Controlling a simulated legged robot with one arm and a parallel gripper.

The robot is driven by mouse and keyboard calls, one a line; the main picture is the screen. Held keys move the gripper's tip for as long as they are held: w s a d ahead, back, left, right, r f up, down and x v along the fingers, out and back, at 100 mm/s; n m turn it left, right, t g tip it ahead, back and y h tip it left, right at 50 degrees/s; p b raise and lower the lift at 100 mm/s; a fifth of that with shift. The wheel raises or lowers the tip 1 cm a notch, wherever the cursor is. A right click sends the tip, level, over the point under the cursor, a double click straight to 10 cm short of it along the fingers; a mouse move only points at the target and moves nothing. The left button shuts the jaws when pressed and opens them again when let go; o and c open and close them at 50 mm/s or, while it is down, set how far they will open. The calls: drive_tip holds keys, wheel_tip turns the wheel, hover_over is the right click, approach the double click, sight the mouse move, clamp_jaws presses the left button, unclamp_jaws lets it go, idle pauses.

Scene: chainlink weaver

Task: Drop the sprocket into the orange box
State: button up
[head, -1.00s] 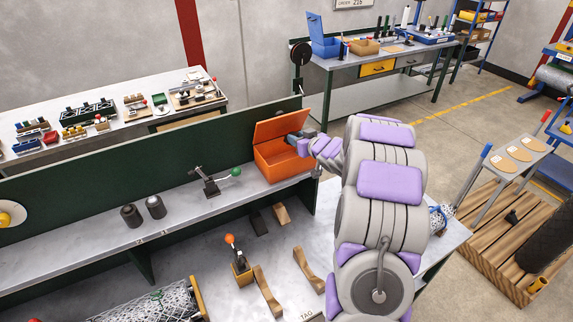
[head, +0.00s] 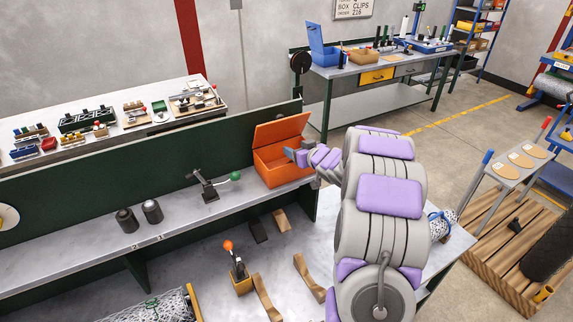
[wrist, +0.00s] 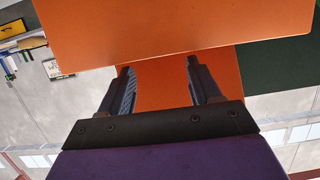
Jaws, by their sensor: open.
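The orange box (head: 283,174) stands on the bench shelf with its lid (head: 281,129) raised. My gripper (head: 291,154) is at the right side of the box, close to its opening. In the wrist view, my gripper (wrist: 159,72) has its two dark fingers spread apart, with nothing visible between them. Orange surfaces of the box (wrist: 170,35) fill the view ahead of the fingers. I cannot tell whether the fingers touch the box. I see no sprocket in either view; the inside of the box is mostly hidden.
A lever with a green knob (head: 235,176) stands left of the box. Two dark cylinders (head: 152,211) stand farther left on the shelf. An orange-knobbed lever (head: 237,265) and curved wooden pieces (head: 309,277) lie on the lower bench. A green panel (head: 110,160) runs behind the shelf.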

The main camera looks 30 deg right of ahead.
drive_tip(key=shift+a, duration=0.2)
drive_tip(key=p+v, duration=0.1)
drive_tip(key=v, duration=1.6)
drive_tip(key=shift+d, duration=0.2)
drive_tip(key=s+a+f+g+b, duration=0.3)
drive_tip(key=s+a+g, duration=0.2)
drive_tip(key=s+a, duration=0.5)
drive_tip(key=s+a+f+g+b, duration=0.3)
drive_tip(key=s+a+g, duration=0.3)
drive_tip(key=s+a, duration=0.5)
drive_tip(key=s+a+f+g+b, duration=0.3)
drive_tip(key=s+a+g, duration=0.2)
drive_tip(key=s+a, duration=0.6)
drive_tip(key=shift+a+f+y, duration=0.3)
drive_tip(key=shift+a+f, duration=0.1)
